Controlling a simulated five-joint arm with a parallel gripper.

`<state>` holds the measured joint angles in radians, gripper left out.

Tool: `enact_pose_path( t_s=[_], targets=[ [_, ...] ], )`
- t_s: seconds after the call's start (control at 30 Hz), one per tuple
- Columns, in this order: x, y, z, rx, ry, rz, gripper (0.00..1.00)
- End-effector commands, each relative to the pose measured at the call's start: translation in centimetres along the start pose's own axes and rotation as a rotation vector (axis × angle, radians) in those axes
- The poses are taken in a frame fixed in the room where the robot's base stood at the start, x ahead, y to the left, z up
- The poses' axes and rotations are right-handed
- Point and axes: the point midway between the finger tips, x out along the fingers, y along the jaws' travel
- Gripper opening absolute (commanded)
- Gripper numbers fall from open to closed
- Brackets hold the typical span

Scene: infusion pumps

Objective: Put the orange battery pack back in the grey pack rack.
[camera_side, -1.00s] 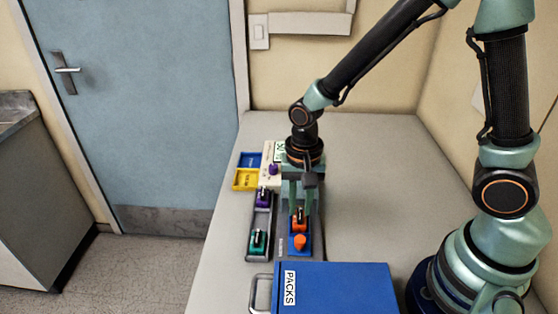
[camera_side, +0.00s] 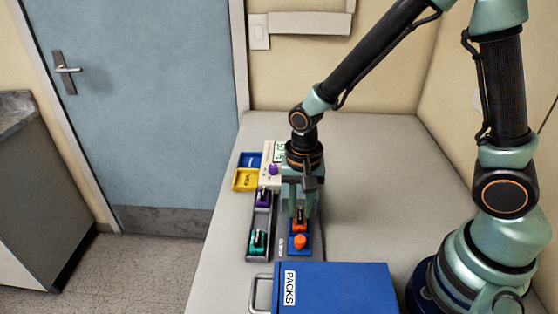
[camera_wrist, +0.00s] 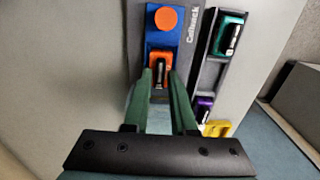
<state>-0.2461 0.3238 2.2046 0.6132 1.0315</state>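The orange battery pack (camera_side: 299,223) sits on a blue base at the end of a grey unit, next to a round orange knob (camera_side: 300,241). It also shows in the wrist view (camera_wrist: 159,74), with a dark handle on top. My gripper (camera_wrist: 160,72) points down over the pack, one green finger on each side of the handle, with a gap between the fingers; in the side view my gripper (camera_side: 301,205) hides part of the pack. The long grey pack rack (camera_side: 261,224) lies to the left, holding a purple pack (camera_side: 263,198) and a teal pack (camera_side: 258,240).
A blue box marked PACKS (camera_side: 335,288) with a handle stands in front. Behind the rack are a cream pump (camera_side: 270,176) with a green screen, a yellow tray (camera_side: 246,180) and a blue tray (camera_side: 250,159). The table to the right of my gripper is clear.

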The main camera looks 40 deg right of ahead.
Motion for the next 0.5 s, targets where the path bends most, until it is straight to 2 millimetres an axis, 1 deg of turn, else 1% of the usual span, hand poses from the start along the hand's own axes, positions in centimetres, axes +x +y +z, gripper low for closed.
enact_pose_path(
  t_s=[0.03, 0.07, 0.37, 0.5],
  targets=[
    [0.00, 0.00, 0.00, 0.000, 0.000, 0.000, 0.06],
    [0.00, 0.00, 0.00, 0.000, 0.000, 0.000, 0.00],
    [-0.02, -0.02, -0.01, 0.000, 0.000, -0.001, 0.00],
    [-0.39, -0.06, -0.04, 0.000, 0.001, -0.002, 0.00]
  ],
)
